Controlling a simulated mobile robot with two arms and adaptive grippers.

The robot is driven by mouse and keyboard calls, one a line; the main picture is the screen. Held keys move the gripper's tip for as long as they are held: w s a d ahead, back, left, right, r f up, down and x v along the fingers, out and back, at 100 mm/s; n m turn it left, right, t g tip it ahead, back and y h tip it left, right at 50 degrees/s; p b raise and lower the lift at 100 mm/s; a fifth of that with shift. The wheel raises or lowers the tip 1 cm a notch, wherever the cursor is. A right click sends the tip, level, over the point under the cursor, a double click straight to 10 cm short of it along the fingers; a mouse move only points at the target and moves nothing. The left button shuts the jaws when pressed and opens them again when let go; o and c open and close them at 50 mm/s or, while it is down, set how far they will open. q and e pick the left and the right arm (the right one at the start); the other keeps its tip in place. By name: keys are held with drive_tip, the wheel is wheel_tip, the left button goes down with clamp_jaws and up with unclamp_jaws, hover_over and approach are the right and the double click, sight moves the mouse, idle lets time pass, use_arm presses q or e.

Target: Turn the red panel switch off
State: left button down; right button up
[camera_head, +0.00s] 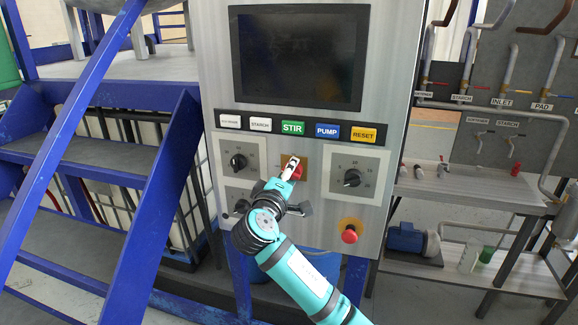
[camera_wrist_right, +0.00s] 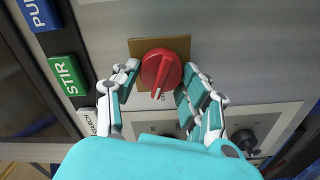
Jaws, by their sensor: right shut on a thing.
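The red panel switch (camera_head: 299,171) is a rotary knob on a small orange-brown plate, below the row of labelled buttons on the grey control panel (camera_head: 408,60). In the right wrist view the red panel switch (camera_wrist_right: 161,68) shows a raised grip bar slanting a little from upright in the picture. My right gripper (camera_head: 292,169) reaches up from the bottom of the head view and partly covers the knob. In the wrist view my right gripper (camera_wrist_right: 160,82) has its fingers on both sides of the knob, shut on it. My left gripper is in neither view.
Black knobs (camera_head: 238,162) (camera_head: 352,178) sit on either side, and a red mushroom button (camera_head: 349,236) is at lower right. A dark screen (camera_head: 300,58) is above the buttons. Blue metal stairs (camera_head: 120,160) stand on the left, and a bench with a pump (camera_head: 412,238) on the right.

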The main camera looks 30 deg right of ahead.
drive_tip(key=n+p, duration=0.1)
drive_tip(key=n, duration=0.1)
drive_tip(key=shift+n+p, duration=0.75)
drive_tip(key=shift+n, duration=0.35)
drive_tip(key=shift+f, duration=0.1)
drive_tip(key=o, duration=1.1)
drive_tip(key=shift+w+a, duration=0.1)
drive_tip(key=shift+o, duration=0.2)
drive_tip(key=v, duration=1.2)
